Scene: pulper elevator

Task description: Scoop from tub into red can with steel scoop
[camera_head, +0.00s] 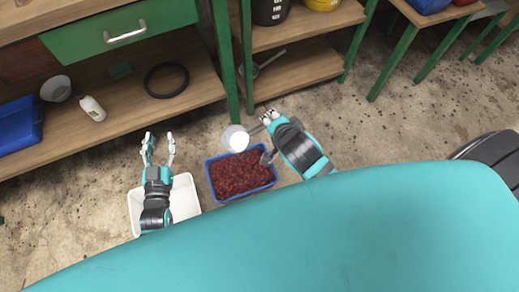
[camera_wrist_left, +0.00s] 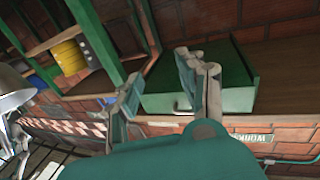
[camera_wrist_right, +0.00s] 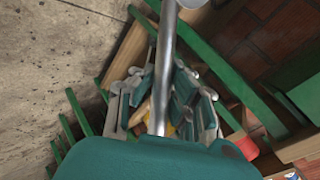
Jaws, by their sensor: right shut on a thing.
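The blue tub (camera_head: 211,184) stands on the floor, filled with dark red berry-like pieces. The steel scoop (camera_head: 236,138) has its bright bowl at the tub's far left edge in the head view; its height above the tub is unclear. My right gripper (camera_head: 268,117) is shut on the scoop's handle, right of the bowl. The right wrist view shows the scoop's steel handle (camera_wrist_right: 163,75) between the fingers, its far end cut off at the top. My left gripper (camera_head: 159,146) is open and empty, left of the blue tub. I cannot make out the red can for certain.
A white bin (camera_head: 187,198) stands left of the tub, partly under my left arm. A wooden bench with a green drawer (camera_head: 125,40) holds a black ring (camera_head: 166,80), a white bottle (camera_head: 92,108) and a blue crate (camera_head: 18,125). Open floor lies to the right.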

